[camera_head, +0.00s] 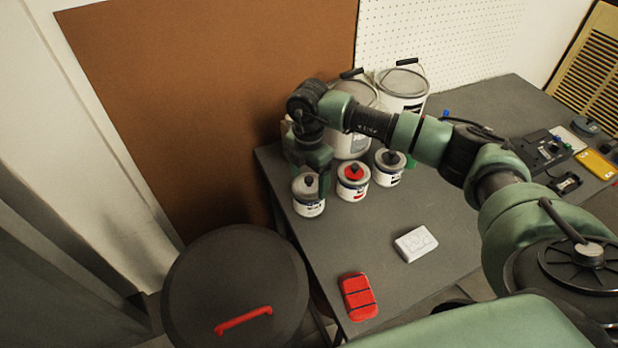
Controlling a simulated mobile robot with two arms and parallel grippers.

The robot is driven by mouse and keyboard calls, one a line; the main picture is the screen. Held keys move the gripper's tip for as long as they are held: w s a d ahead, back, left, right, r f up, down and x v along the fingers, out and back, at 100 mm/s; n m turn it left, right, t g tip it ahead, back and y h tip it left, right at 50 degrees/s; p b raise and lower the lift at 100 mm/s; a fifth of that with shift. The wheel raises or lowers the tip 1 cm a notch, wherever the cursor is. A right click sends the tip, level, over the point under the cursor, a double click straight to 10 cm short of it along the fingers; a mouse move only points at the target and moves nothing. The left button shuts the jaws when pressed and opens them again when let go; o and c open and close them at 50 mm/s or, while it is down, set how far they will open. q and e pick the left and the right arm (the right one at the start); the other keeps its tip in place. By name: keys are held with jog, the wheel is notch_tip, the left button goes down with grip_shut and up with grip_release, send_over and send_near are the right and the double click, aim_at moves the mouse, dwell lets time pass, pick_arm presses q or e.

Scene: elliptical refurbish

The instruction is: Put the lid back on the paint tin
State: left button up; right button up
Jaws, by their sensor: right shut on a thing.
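Three small paint tins stand in a row near the table's far left corner. The left tin (309,209) is white with a dark label, and my right gripper (311,180) is directly above it, pointing down. The gripper is shut on the dark knob of a greyish lid (304,188) at this tin's top. Whether the lid is fully seated cannot be told. The middle tin (352,192) has a red top with a dark knob. The right tin (386,180) has a grey top with a dark knob. My left gripper is not in view.
Two large white buckets (403,92) with handles stand behind the small tins. A white block (415,244) and a red case (358,297) lie on the front of the grey table (340,240). A dark round bin (235,275) with a red handle stands left. Tools (560,150) lie at right.

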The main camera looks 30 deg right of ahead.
dwell(0.4)
jog(key=o, duration=1.3)
jog(key=shift+r+p, duration=2.75)
jog(key=shift+r, duration=0.8)
grip_shut()
jog(key=shift+f, duration=0.25)
